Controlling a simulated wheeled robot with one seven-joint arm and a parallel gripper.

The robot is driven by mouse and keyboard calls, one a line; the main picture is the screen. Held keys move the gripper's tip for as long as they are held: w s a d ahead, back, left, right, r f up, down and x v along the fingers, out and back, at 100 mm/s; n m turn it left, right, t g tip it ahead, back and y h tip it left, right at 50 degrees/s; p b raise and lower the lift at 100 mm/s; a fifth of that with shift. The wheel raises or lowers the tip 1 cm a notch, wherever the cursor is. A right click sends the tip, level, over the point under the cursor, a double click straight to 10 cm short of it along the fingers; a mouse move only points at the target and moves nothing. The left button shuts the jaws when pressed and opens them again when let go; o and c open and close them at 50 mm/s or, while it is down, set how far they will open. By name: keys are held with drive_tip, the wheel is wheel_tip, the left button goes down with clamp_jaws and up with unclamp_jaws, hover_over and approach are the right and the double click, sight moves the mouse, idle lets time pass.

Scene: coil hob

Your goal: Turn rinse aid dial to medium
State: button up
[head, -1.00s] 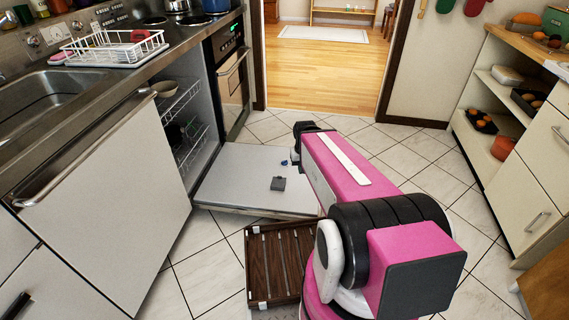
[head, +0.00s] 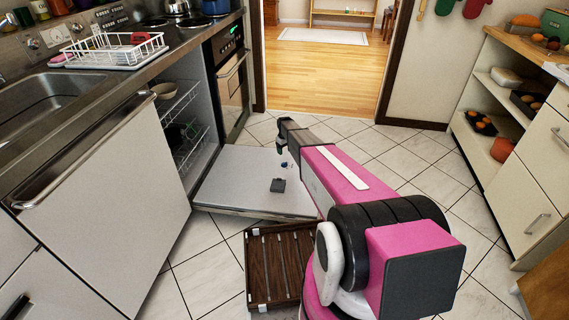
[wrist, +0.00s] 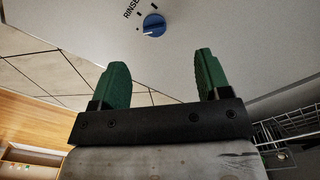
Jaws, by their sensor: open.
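The rinse aid dial (wrist: 153,25) is a small round blue knob with a white pointer mark, on the inner face of the open dishwasher door (head: 235,180). Dark marks and the partly cut-off word "RINSE" lie around it in the wrist view; I cannot tell exactly which mark the pointer meets. The dial is also a small blue spot in the head view (head: 284,164). My gripper (wrist: 160,62) is open and empty, its two green fingers spread. In the wrist view the dial shows beyond the fingertips, between their lines and apart from them.
A dark grey dispenser piece (head: 278,185) sits on the door near the dial. A brown slatted wooden crate (head: 284,225) stands on the floor in front of the door. Dishwasher racks (head: 190,150) show on the left. Tiled floor is clear to the right.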

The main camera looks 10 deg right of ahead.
sight(285, 163)
drive_tip(key=w+f, duration=0.1)
drive_tip(key=f, duration=0.3)
drive_tip(key=w+f, duration=0.1)
drive_tip(key=f, duration=0.3)
drive_tip(key=w+f, duration=0.1)
drive_tip(key=f, duration=0.4)
drive_tip(key=shift+w+d, duration=0.1)
drive_tip(key=c, duration=0.9)
